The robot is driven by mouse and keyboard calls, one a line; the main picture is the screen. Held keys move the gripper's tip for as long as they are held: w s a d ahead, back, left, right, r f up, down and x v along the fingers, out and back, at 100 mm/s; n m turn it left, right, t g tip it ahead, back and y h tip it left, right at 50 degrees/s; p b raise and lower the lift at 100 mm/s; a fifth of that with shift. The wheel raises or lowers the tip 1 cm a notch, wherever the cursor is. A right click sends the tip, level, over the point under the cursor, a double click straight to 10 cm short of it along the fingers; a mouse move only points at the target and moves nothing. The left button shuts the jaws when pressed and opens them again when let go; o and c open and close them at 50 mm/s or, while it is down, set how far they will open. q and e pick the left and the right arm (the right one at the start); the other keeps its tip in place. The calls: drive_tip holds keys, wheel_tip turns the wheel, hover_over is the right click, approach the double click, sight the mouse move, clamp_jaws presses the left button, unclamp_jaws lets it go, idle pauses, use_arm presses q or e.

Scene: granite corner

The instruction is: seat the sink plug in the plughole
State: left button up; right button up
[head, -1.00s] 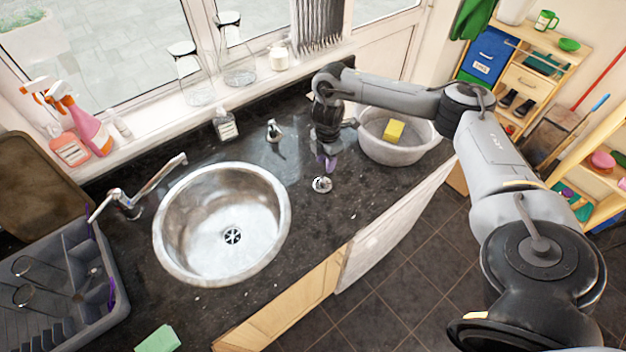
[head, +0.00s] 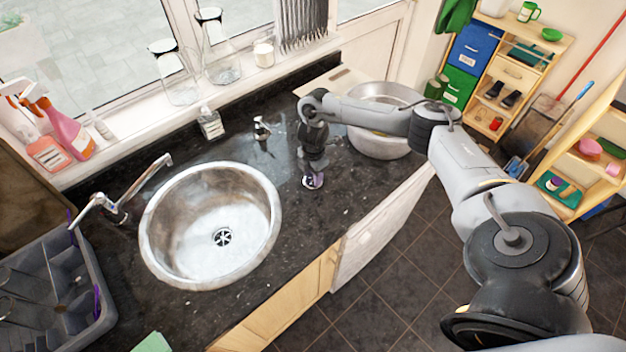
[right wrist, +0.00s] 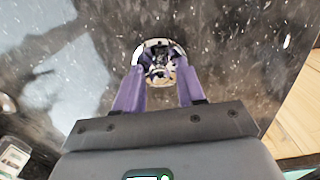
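The sink plug (head: 313,184), a small shiny metal disc, lies on the dark counter to the right of the sink. The plughole (head: 222,237) is a dark, slotted drain in the floor of the round steel sink (head: 162,197). My right gripper (head: 312,174) points down right at the plug and partly covers it. In the right wrist view, its purple fingers (right wrist: 159,82) are apart, one on each side of the plug (right wrist: 151,47), with a gap between them. Whether the fingertips touch the plug cannot be told. My left gripper is not in view.
A grey basin (head: 385,146) stands right of my right gripper, behind my forearm. A tap (head: 125,200) reaches toward the sink's left rim. A small chrome fitting (head: 261,128) and a soap bottle (head: 210,123) stand behind the sink. A dish rack (head: 70,285) is at left.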

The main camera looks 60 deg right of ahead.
clamp_jaws()
idle(0.4)
drive_tip(key=shift+r, duration=0.45)
drive_tip(key=r, duration=0.3)
drive_tip(key=shift+s+d+r, duration=0.3)
drive_tip(key=shift+d+r, duration=0.05)
drive_tip(key=s+d+r, duration=0.6)
drive_tip(key=s, duration=0.2)
drive_tip(key=shift+s+d+r+b, duration=0.2)
drive_tip(key=shift+d+b, duration=0.1)
drive_tip(key=shift+d, duration=0.1)
